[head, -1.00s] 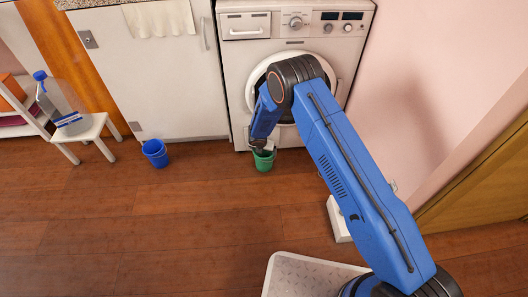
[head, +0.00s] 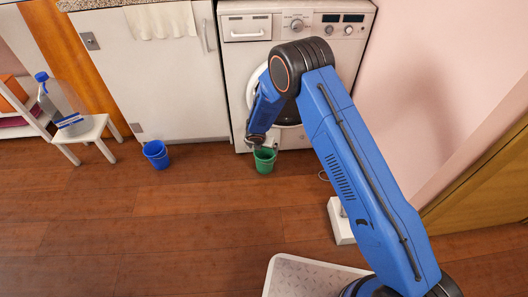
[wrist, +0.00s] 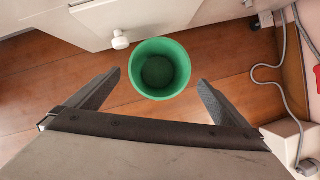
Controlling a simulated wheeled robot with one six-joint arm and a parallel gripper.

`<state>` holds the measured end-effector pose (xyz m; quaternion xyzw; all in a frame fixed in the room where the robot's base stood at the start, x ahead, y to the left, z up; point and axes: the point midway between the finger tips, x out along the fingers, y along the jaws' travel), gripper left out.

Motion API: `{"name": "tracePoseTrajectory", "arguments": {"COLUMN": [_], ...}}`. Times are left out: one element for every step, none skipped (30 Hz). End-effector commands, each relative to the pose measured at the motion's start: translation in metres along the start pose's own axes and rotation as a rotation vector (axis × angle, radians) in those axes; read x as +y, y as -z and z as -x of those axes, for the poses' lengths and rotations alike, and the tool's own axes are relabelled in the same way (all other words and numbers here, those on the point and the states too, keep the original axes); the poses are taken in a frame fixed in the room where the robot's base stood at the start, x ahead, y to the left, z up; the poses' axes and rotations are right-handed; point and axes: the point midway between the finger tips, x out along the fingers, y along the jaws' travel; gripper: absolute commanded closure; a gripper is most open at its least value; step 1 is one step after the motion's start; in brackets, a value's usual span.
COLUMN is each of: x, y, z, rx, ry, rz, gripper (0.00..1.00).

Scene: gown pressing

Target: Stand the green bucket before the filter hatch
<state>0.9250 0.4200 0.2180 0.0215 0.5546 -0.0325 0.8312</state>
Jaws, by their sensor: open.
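The green bucket (head: 264,160) stands upright on the wooden floor in front of the washing machine (head: 236,75), near its lower left. My gripper (head: 262,141) is open and above the bucket, apart from it. In the wrist view the empty round bucket (wrist: 160,70) shows beyond and between my spread fingers, with its mouth facing the camera. A white knob (wrist: 120,40) on the machine's low front, likely at the filter hatch, is just up and left of the bucket. My arm hides part of the machine's front in the head view.
A blue bucket (head: 156,154) stands on the floor to the left. A small white stool (head: 87,131) with a bottle (head: 62,104) is farther left. A white box (head: 340,221) and a grey cable (wrist: 284,70) lie on the right. The floor in front is clear.

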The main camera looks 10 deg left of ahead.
Motion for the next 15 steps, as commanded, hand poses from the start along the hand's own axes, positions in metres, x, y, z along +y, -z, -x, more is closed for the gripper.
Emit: {"name": "tracePoseTrajectory", "arguments": {"x": [0.001, 0.001, 0.001, 0.001, 0.0, 0.0, 0.0, 0.0, 0.0, 0.0, 0.0, 0.0, 0.0, 0.0, 0.0], "y": [0.0, 0.0, 0.0, 0.0, 0.0, 0.0, 0.0, 0.0, 0.0, 0.0, 0.0, 0.0, 0.0, 0.0, 0.0], "z": [0.009, 0.013, 0.019, 0.023, 0.026, 0.03, 0.032, 0.034, 0.036, 0.037, 0.039, 0.04, 0.04, 0.04, 0.04], "rx": [-0.001, -0.001, -0.001, -0.001, -0.001, 0.0, 0.0, 0.0, 0.0, 0.0, 0.0, 0.0, 0.0, 0.0, 0.0], "ry": [-0.001, -0.001, -0.001, -0.001, 0.0, 0.0, 0.0, 0.0, 0.0, 0.0, 0.0, 0.0, 0.0, 0.0, 0.0], "rz": [-0.001, -0.002, -0.001, -0.001, 0.0, 0.0, -0.001, -0.001, -0.001, -0.001, -0.001, -0.001, -0.001, -0.001, -0.001], "gripper": [0.0, 0.0, 0.0, 0.0, 0.0, 0.0, 0.0, 0.0, 0.0, 0.0, 0.0, 0.0, 0.0, 0.0, 0.0]}}
